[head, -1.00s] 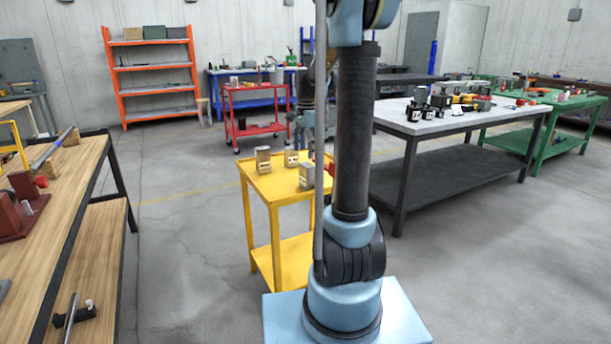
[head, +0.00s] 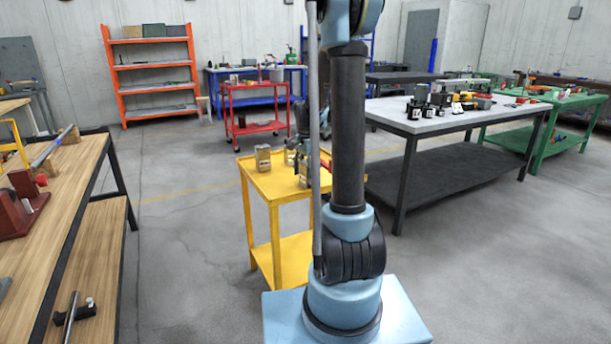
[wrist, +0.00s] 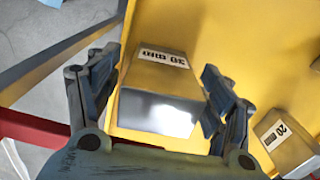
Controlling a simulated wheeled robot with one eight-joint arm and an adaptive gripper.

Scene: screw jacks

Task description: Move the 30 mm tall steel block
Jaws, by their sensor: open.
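In the wrist view a steel block (wrist: 158,95) with an upside-down label that seems to read 30 stands on the yellow cart top (wrist: 215,30). My gripper (wrist: 160,65) is open, with one finger on each side of this block. A second block (wrist: 287,140), labelled 20, is at the lower right, outside the fingers. In the head view my gripper (head: 303,155) is low over the yellow cart (head: 262,184), partly hidden behind my arm. It partly covers the blocks there.
Another block (head: 263,158) stands near the cart's left side. A grey-topped table (head: 385,112) with black items is to the right. A wooden bench (head: 75,180) is to the left. A red cart (head: 258,103) stands behind. Open floor lies left of the yellow cart.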

